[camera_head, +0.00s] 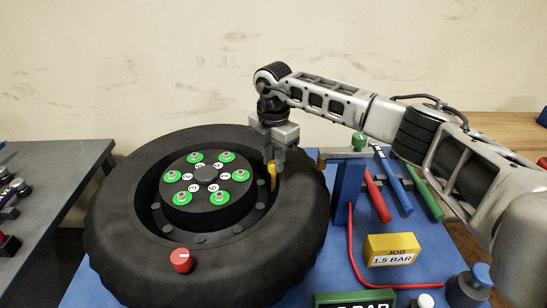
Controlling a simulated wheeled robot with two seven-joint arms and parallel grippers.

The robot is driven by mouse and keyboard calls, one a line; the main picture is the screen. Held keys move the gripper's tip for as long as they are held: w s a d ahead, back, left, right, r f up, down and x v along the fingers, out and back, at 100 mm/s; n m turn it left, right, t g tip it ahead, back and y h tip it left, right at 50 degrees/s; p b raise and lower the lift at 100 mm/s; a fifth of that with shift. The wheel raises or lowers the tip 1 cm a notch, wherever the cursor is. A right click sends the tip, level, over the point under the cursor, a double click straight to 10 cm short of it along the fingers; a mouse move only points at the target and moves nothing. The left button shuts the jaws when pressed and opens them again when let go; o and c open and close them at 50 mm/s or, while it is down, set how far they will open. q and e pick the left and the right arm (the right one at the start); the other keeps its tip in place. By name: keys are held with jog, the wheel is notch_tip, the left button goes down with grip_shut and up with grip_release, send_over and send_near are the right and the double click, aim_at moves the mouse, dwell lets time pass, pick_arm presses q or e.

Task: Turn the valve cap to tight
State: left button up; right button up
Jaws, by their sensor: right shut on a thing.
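A large black tyre (215,258) lies flat on the blue table, with a dark hub in its middle. A small yellow upright part, which looks like the valve cap (272,180), stands at the right inner edge of the tyre. My right gripper (274,163) points down from above and is shut on this yellow part; its fingers hide the top of it. Whether the cap is tight cannot be seen. My left gripper is not in view.
A red knob (181,260) with a white mark sits on the tyre's near side. The hub (206,174) carries several green-ringed nuts. A yellow "JOB 1.5 BAR" block (390,250), a blue post (348,190), a red hose and coloured-handled tools stand to the right.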

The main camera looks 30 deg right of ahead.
aim_at(273, 163)
jog(key=o, duration=1)
jog(key=shift+r, duration=0.1)
pick_arm(q)
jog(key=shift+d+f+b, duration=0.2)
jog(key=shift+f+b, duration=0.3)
jog(key=shift+b, duration=0.55)
pick_arm(e)
notch_tip(273, 163, up, 16)
jog(key=shift+f, duration=0.1)
